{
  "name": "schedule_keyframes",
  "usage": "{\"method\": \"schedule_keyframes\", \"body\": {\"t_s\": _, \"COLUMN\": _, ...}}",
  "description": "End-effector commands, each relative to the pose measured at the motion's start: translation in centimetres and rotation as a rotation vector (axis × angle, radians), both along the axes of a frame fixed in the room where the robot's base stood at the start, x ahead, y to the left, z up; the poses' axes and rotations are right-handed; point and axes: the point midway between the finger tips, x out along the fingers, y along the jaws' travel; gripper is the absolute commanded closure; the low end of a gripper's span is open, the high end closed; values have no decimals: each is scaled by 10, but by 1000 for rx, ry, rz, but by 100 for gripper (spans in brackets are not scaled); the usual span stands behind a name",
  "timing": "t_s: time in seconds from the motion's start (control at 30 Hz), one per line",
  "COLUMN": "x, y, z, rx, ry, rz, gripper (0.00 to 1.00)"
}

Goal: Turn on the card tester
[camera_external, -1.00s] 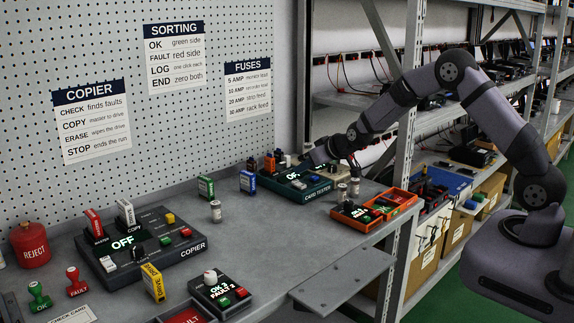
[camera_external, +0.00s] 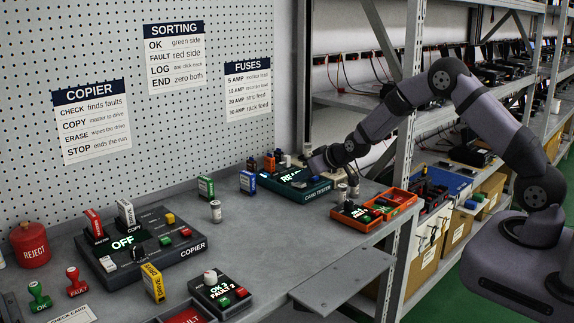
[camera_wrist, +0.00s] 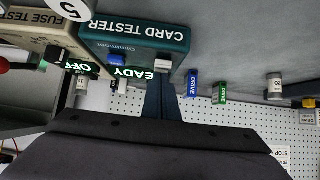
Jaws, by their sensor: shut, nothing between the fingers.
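The card tester (camera_external: 311,194) is a teal box at the back right of the bench. Its lit display begins with "RE" in the external view, the rest hidden by my arm. In the wrist view the card tester (camera_wrist: 135,37) appears upside down, and its display (camera_wrist: 145,73) reads as "READY", partly covered. A white rocker switch (camera_wrist: 162,62) sits right at the tips of my shut gripper (camera_wrist: 161,78); I cannot tell whether they touch. In the external view my gripper (camera_external: 310,164) is low over the card tester.
A beige fuse tester (camera_wrist: 32,33) with an "OFF" display stands beside it. Orange trays (camera_external: 357,217) lie in front. Blue (camera_external: 247,182) and green (camera_external: 205,187) drives and a small canister (camera_external: 216,211) stand left. The copier (camera_external: 180,249) shows "OFF". The bench middle is clear.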

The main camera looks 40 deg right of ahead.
Motion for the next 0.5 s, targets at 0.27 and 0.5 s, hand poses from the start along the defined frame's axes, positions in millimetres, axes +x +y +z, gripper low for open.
{"method": "schedule_keyframes", "body": {"t_s": 0.27, "x": 2, "y": 0, "z": 1, "rx": 0, "ry": 0, "rz": 0, "gripper": 100}}
{"method": "schedule_keyframes", "body": {"t_s": 0.5, "x": 12, "y": 0, "z": 6, "rx": 1, "ry": -7, "rz": -2, "gripper": 100}}
